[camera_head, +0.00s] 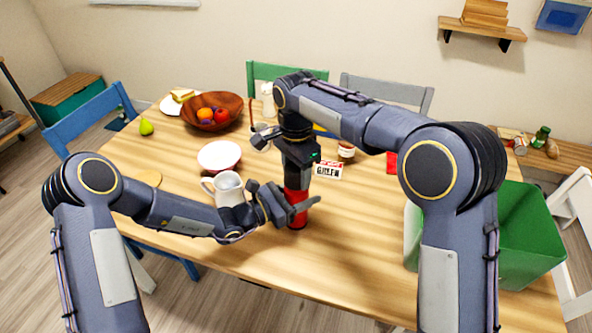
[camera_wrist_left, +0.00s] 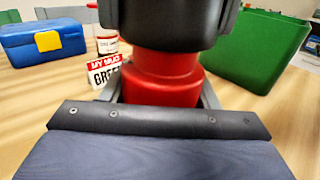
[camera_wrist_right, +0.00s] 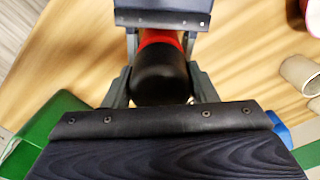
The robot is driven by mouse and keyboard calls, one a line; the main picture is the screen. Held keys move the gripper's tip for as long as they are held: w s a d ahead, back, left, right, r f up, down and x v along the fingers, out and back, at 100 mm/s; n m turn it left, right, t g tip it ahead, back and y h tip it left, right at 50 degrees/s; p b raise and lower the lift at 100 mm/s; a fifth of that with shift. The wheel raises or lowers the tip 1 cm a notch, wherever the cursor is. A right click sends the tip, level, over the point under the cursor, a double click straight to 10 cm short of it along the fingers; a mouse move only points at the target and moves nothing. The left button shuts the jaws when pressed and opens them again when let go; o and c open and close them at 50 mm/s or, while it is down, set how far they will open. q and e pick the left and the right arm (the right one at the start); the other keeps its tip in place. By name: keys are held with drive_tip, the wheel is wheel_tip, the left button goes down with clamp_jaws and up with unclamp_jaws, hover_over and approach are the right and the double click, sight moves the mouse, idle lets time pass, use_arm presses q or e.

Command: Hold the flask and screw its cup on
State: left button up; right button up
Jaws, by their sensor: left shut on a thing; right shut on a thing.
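The red flask (camera_head: 297,222) stands upright near the table's front middle. My left gripper (camera_head: 299,205) is shut around its body from the left; the flask's red shoulder (camera_wrist_left: 162,85) shows between the fingers in the left wrist view. The black cup (camera_wrist_right: 160,76) is between the fingers of my right gripper (camera_wrist_right: 162,88), which is shut on it from above. In the left wrist view the cup (camera_wrist_left: 168,25) sits directly over the flask's red neck, with no clear gap. The threads are hidden. In the head view the right gripper hides the cup.
A white jug (camera_head: 228,187) stands close left of the flask, with a white bowl (camera_head: 219,156) behind it. A name card (camera_head: 328,171) and a jar (camera_head: 346,152) stand behind right. A green bin (camera_head: 535,235) is at the right. The table front right of the flask is clear.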

drive_tip(key=shift+f, duration=0.55)
drive_tip(key=m, duration=0.4)
drive_tip(key=shift+m, duration=0.4)
drive_tip(key=m, duration=1.5)
drive_tip(key=shift+w, duration=0.1)
drive_tip(key=o, duration=1)
drive_tip(key=shift+c, duration=0.2)
